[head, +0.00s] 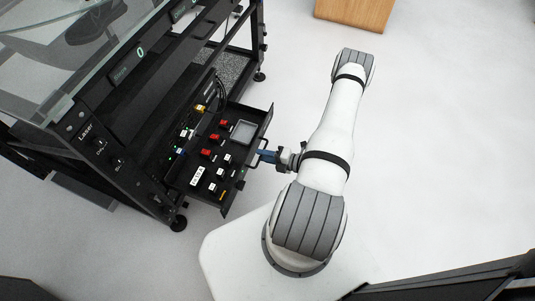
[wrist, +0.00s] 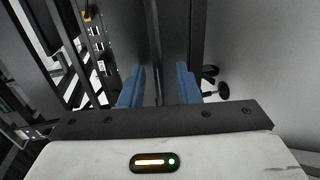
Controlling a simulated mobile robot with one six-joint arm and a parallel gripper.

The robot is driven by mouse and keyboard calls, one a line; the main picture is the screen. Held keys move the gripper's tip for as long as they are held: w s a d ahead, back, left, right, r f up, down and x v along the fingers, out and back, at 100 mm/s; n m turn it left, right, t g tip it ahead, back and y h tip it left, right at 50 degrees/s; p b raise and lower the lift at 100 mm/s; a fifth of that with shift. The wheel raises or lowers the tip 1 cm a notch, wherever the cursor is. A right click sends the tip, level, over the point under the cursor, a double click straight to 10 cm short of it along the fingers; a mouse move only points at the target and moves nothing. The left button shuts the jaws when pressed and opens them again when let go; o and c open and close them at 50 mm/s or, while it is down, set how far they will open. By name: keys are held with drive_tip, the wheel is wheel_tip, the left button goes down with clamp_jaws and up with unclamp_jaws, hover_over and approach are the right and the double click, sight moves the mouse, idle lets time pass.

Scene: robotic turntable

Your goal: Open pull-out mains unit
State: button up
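Whether a finger touches the front is unclear.
The black turntable frame (head: 150,115) with a glass top (head: 70,35) and a "Laser" panel (head: 88,135) fills the left. A wooden block (head: 355,12) stands at the top. The pale floor (head: 440,130) at the right is clear.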

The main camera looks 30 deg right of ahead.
drive_tip(key=shift+d, duration=0.1)
drive_tip(key=p+v, duration=0.1)
drive_tip(key=v, duration=0.6)
drive_tip(key=shift+s+d, duration=0.25)
drive_tip(key=shift+r, duration=0.1)
idle(0.3)
